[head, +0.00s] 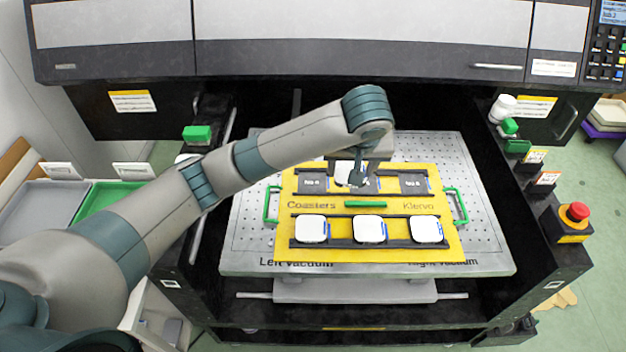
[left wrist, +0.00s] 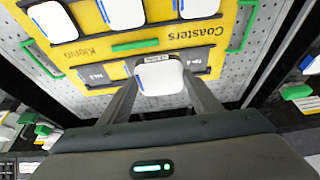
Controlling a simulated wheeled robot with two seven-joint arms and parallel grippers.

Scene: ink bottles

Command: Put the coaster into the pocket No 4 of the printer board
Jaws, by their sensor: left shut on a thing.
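The yellow printer board (head: 284,190) lies on the perforated metal table, with two rows of three dark pockets. The near row holds white coasters in its left (head: 311,229), middle (head: 369,229) and right (head: 427,229) pockets. In the far row, the left pocket (head: 313,183) and right pocket (head: 413,184) are empty; their small labels are too blurred to read surely. My left gripper (head: 357,182) is over the middle far pocket, shut on a white coaster (left wrist: 158,76) with a blue edge. I cannot tell whether that coaster touches the board. My right gripper is not in view.
Green handles stand at the board's left (head: 271,204) and right (head: 459,206) edges, and a green bar (head: 366,204) lies between the rows. Dark printer walls flank the table (head: 480,215). A red emergency button (head: 577,212) is at the right.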

